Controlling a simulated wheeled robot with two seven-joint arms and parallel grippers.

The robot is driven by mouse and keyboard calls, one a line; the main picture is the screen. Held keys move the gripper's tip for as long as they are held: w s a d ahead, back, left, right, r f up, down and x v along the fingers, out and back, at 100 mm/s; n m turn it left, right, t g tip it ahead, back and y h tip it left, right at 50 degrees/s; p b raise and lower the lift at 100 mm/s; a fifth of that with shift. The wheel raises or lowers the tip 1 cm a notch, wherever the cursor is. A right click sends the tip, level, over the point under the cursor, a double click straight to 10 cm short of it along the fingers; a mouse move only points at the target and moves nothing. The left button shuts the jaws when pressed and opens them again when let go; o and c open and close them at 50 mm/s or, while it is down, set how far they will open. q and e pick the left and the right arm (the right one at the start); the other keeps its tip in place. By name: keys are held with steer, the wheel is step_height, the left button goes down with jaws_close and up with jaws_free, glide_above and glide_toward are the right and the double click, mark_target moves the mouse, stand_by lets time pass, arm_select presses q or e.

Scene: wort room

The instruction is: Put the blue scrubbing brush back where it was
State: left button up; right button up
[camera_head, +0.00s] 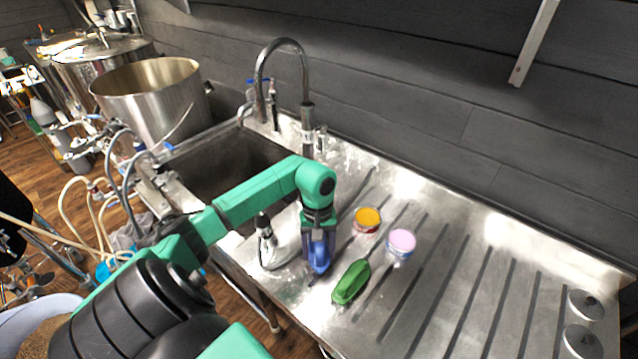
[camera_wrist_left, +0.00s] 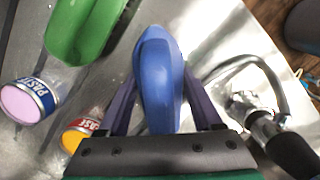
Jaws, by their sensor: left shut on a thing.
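The blue scrubbing brush (camera_head: 319,257) is between the fingers of my left gripper (camera_head: 318,240) at the drainboard, right of the sink. In the left wrist view the brush (camera_wrist_left: 158,75) lies lengthwise between the two purple fingers of my left gripper (camera_wrist_left: 155,105), which is shut on it. I cannot tell whether the brush touches the metal surface. A green brush (camera_head: 351,282) lies just to the right of it, apart from it. My right gripper is not in view.
A hand sprayer (camera_head: 267,245) lies left of my gripper. The sink basin (camera_head: 215,165) and tall faucet (camera_head: 307,110) are behind. The drainboard's right part is mostly clear.

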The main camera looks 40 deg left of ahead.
arm_select(q)
step_height(320, 180, down, 2)
steer(key=shift+f, duration=0.2)
steer(key=o, duration=1.4)
steer(key=shift+o, duration=0.2)
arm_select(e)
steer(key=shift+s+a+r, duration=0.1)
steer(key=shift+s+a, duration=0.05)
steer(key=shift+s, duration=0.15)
